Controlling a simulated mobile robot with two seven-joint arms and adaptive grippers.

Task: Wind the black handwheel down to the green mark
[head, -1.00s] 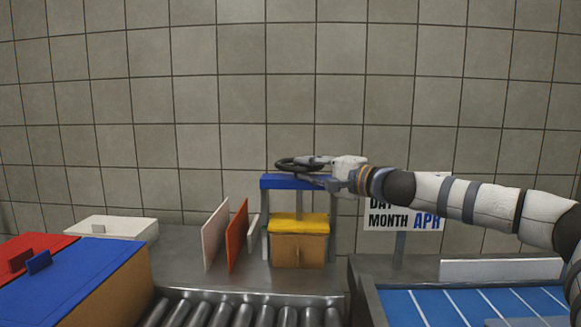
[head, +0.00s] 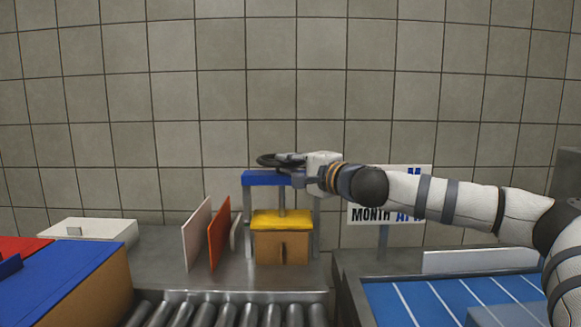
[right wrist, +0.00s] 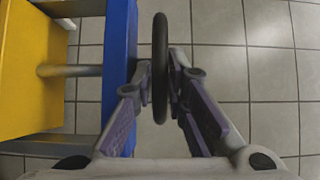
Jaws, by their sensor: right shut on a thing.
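The black handwheel (head: 267,160) lies flat on top of a press with a blue crossbeam (head: 262,178). Below the beam, a grey screw (head: 282,200) runs down to a yellow plate (head: 282,218), which rests against a brown box (head: 268,247). My right gripper (head: 296,165) is shut on the near right part of the wheel's rim. In the right wrist view the handwheel (right wrist: 160,62) stands edge-on between my two fingers (right wrist: 157,88), close beside the blue beam (right wrist: 118,70). I cannot make out a green mark. My left gripper is not in view.
A white panel (head: 196,235) and an orange panel (head: 219,232) stand left of the press. A roller conveyor (head: 230,312) runs in front. A date sign (head: 362,215) stands behind my right arm. A blue, white-lined surface (head: 400,305) is at right.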

